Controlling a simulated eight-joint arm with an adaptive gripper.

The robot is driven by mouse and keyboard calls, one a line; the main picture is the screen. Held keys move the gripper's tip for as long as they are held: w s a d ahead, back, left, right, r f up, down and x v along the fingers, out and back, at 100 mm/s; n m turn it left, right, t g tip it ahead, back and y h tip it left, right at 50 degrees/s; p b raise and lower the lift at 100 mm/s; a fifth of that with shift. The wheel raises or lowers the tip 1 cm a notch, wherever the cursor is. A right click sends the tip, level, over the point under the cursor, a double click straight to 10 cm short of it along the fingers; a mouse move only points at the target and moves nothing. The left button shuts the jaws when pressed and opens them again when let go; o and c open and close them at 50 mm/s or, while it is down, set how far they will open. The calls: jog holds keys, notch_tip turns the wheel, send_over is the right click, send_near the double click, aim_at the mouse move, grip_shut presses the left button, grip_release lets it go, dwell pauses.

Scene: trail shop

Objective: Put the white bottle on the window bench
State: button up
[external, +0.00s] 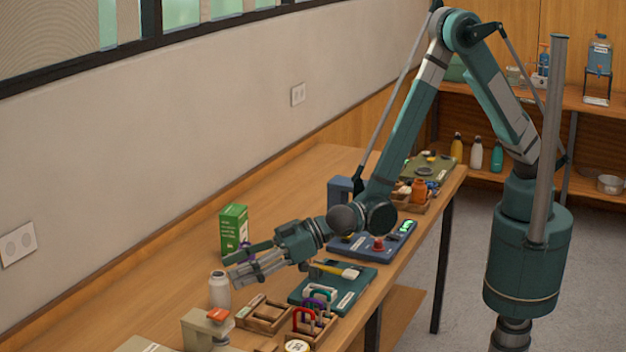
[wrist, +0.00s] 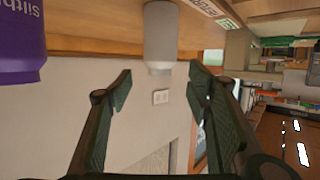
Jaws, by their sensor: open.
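A white bottle (external: 219,289) with a pale cap stands upright on the long wooden bench (external: 150,290) that runs along the wall below the window strip. My gripper (external: 238,272) is open and empty, level and low over the bench, just right of the bottle and pointing toward it. In the wrist view the bottle (wrist: 160,32) shows upside down beyond the gap between my open fingers (wrist: 160,82), apart from them. Another white bottle (external: 476,153) stands on a low shelf at the back.
A green box (external: 234,228) stands behind my gripper. A purple container (wrist: 22,40) is at the left in the wrist view. The bench's wall side is clear.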

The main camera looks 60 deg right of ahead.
aim_at(220, 273)
jog(key=shift+x, duration=2.6)
jog(key=c, duration=1.5)
jog(key=shift+r, duration=0.1)
jog(key=shift+r+p, duration=0.35)
jog(key=shift+r, duration=4.55)
